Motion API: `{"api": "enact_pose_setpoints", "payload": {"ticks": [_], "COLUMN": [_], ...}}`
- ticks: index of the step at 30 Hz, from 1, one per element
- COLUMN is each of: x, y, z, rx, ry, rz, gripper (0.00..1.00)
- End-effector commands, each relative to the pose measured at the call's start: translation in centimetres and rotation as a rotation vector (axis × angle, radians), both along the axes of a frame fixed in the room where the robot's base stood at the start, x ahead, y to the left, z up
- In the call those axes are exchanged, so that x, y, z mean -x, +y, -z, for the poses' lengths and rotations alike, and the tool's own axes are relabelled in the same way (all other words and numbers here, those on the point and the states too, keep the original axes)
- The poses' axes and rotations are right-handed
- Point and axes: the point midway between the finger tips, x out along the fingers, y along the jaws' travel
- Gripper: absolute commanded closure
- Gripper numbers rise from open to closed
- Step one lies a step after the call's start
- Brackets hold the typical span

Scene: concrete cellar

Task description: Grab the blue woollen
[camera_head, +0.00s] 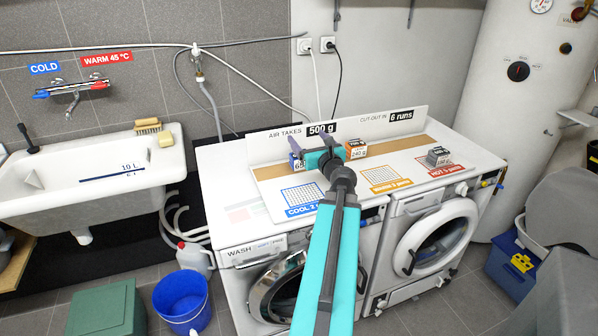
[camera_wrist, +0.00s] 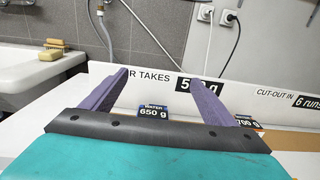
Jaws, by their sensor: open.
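The blue woollen is a small blue block with a white "650 g" label. In the head view the blue woollen (camera_head: 297,163) stands on the washer-top board, partly hidden by my gripper. In the wrist view the blue woollen (camera_wrist: 154,111) shows beyond the palm, between the two purple fingers and nearer the left one; its lower part is hidden. My gripper (camera_head: 313,147) is open and empty, over the left part of the board beside the block. It also shows in the wrist view (camera_wrist: 156,78). I see no contact with the block.
An orange block (camera_head: 356,149) stands right of my gripper, and a grey block (camera_head: 438,157) farther right. A low upright panel (camera_head: 375,126) with "500 g" and "6 runs" signs runs behind them. Printed squares, blue (camera_head: 303,197), orange (camera_head: 386,178) and red, lie in front.

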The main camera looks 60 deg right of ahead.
Motion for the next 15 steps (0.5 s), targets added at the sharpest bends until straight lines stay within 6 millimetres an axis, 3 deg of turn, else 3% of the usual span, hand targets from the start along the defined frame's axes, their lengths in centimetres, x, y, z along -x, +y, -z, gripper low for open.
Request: {"api": "enact_pose_setpoints", "payload": {"ticks": [1, 4, 15], "x": [0.0, 0.0, 0.1], "y": [0.0, 0.0, 0.0], "z": [1.5, 2.3, 2.8], "rx": [0.000, 0.000, 0.000], "ry": [0.000, 0.000, 0.000], "rz": [0.000, 0.000, 0.001], "gripper": [0.20, 0.20, 0.20]}}
